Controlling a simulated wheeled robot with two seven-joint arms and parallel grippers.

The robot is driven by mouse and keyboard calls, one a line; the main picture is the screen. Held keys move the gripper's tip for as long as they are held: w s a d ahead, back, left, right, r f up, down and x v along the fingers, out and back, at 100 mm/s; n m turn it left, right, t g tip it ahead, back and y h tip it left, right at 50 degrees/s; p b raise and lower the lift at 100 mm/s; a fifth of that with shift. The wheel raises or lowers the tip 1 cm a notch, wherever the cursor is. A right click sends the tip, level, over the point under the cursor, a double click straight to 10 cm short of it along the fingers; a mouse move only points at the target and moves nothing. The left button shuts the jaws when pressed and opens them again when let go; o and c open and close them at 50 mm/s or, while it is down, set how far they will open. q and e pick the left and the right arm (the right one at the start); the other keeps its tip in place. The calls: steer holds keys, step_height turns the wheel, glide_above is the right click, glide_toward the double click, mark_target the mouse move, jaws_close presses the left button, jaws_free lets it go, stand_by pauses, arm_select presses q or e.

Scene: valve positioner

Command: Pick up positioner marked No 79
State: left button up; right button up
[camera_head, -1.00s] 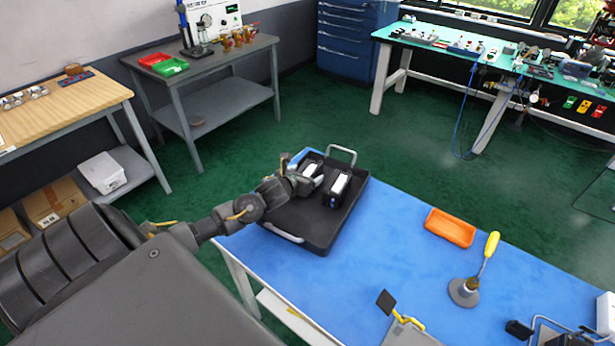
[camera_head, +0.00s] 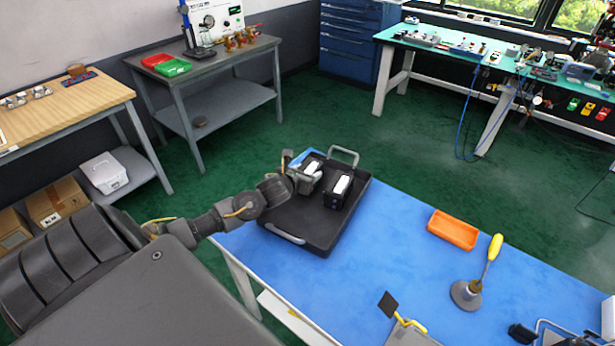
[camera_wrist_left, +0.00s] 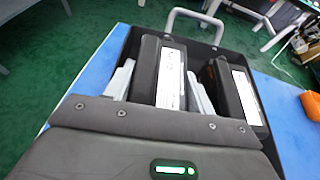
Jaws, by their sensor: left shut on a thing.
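Two black positioners with white labels stand in a black tray (camera_head: 315,232) on the blue table. My left gripper (camera_head: 305,180) is at the left positioner (camera_head: 311,167). In the left wrist view my left gripper (camera_wrist_left: 162,85) has a pale finger on each side of that positioner (camera_wrist_left: 148,70) and is shut on it. The other positioner (camera_head: 339,190) stands just to the right; it also shows in the left wrist view (camera_wrist_left: 233,95). The label numbers are too small to read, so I cannot tell which is No 79. My right gripper is not in view.
The tray has a raised handle (camera_head: 343,153) at its far end. An orange tray (camera_head: 453,229) and a yellow-handled tool on a round base (camera_head: 466,293) are on the blue table (camera_head: 390,240) to the right. The table between is clear.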

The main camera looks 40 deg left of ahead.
arm_select(q)
steer(key=s+a+r+b, duration=0.3)
steer(key=s+a+r, duration=0.2)
steer(key=a+r, duration=0.6)
steer(key=shift+s+a+r, duration=0.2)
steer(key=shift+a+r, duration=0.2)
steer(key=shift+a, duration=0.5)
